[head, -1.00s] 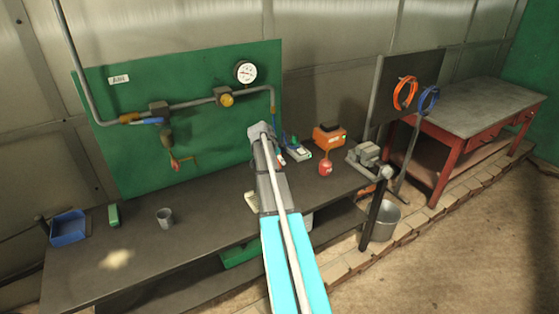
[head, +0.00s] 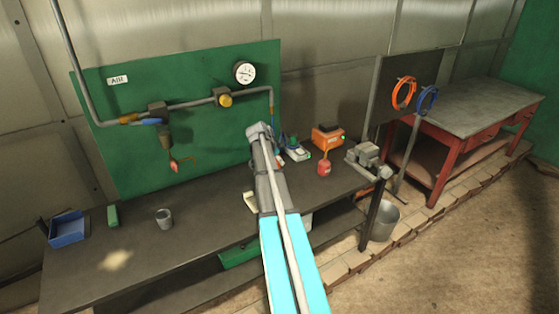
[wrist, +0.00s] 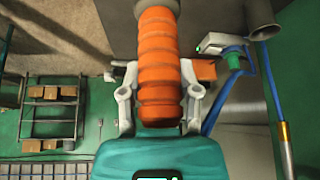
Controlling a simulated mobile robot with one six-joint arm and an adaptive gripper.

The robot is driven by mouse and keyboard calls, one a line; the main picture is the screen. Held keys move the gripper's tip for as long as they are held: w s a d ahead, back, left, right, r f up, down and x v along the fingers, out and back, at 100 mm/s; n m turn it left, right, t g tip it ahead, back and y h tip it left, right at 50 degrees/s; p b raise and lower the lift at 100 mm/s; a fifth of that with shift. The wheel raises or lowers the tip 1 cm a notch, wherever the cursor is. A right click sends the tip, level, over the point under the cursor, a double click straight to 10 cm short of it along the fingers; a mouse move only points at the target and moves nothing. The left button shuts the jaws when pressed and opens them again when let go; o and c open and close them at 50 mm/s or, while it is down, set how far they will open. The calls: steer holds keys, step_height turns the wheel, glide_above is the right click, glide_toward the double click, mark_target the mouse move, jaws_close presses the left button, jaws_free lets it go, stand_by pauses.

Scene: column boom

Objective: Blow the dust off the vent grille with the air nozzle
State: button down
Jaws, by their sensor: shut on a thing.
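My gripper (wrist: 160,98) shows in the wrist view with its pale fingers on both sides of an orange ribbed body (wrist: 158,55). The fingers are shut on it; its far end runs into a grey part at the top edge. I take it for the air nozzle, though its tip is not visible. In the head view my arm hides my gripper and whatever it holds. I cannot make out a vent grille in either view. A pale dusty patch (head: 116,260) lies on the front left of the dark workbench (head: 190,240).
A blue bin (head: 67,228), a grey cup (head: 163,218) and an orange box (head: 327,137) stand on the bench. A bucket (head: 384,221) is at the right.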

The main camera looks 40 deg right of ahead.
steer(key=shift+w+d, duration=0.25)
steer(key=shift+w, duration=0.65)
steer(key=shift+w+d, duration=0.2)
steer(key=shift+w, duration=0.65)
steer(key=shift+a, duration=0.2)
stand_by(0.3)
steer(key=shift+w+a, duration=0.3)
steer(key=shift+a, duration=0.7)
steer(key=shift+w+a, duration=0.25)
steer(key=shift+a, duration=0.9)
steer(key=shift+w+a, duration=0.25)
steer(key=shift+a, duration=0.8)
steer(key=shift+w+a, duration=0.25)
steer(key=shift+a, duration=0.75)
stand_by(0.5)
